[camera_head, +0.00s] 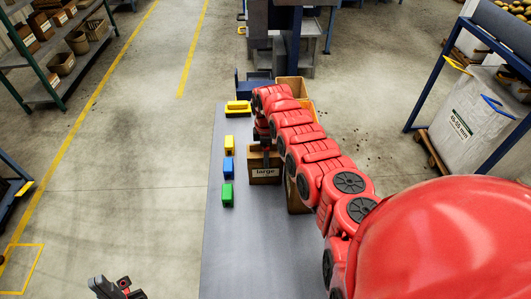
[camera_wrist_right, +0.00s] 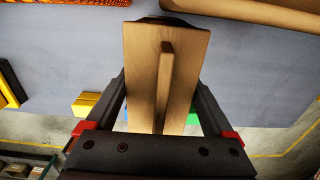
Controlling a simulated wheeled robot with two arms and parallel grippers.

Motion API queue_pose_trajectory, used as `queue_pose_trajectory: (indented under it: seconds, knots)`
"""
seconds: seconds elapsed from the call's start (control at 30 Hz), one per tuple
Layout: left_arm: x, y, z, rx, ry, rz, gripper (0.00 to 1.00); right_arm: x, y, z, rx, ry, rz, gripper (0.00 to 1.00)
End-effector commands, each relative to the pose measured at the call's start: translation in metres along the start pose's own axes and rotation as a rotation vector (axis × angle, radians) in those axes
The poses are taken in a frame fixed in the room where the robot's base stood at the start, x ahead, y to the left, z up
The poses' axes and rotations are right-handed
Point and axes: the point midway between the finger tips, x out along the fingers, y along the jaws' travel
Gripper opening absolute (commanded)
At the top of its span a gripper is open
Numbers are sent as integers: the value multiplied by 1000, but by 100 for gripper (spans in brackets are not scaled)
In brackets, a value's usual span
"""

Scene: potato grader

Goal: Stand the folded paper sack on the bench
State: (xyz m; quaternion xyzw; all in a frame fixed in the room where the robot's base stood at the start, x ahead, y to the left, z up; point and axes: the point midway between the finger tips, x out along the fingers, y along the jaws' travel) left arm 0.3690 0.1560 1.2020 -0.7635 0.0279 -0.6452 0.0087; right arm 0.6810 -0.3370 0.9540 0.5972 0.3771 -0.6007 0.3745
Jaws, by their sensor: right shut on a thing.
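The bench (camera_head: 228,252) is a long grey top in the middle of the head view. In the right wrist view my right gripper (camera_wrist_right: 160,110) is shut on a tan thing with a raised middle ridge, which looks like the folded paper sack (camera_wrist_right: 145,60). In the head view my right gripper (camera_head: 264,138) is over the bench, just above a brown container labelled "large" (camera_head: 265,172); I cannot tell whether this is the held thing. My left gripper (camera_head: 120,288) is at the lower left, off the bench; its jaw opening is unclear.
Yellow (camera_head: 229,140), blue (camera_head: 228,165) and green (camera_head: 227,195) blocks line the bench's left side. A yellow and black item (camera_head: 238,107) lies at the far end. Brown boxes (camera_head: 291,83) stand along the right edge, partly behind my arm. The near bench is clear.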

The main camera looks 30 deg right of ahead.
Motion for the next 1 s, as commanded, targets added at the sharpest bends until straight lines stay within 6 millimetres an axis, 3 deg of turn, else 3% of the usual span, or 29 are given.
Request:
queue_pose_trajectory:
  seconds: [0.33, 0.37, 0.4, 0.77, 0.93, 1.0]
  knots:
    - [-2, 0, 0, 0, 0, 0, 0, 2, 2, 0, 0, 2, 8, 0]
    - [-2, 0, 0, 0, 0, 0, 0, 2, 2, 0, 0, 2, 7, 91]
    - [-1, 0, 0, 0, 0, 0, 0, 2, 2, 0, 0, 2, 7, 98]
    - [0, 0, 0, 0, 0, 0, 0, -4, 2, 1, 1, 2, 5, 100]
    - [0, 0, 0, 0, 0, 0, 0, -31, 3, 1, 3, 4, 10, 100]
    - [-9, 0, 1, 0, 0, 0, 0, -43, 4, 0, 0, 4, 12, 100]
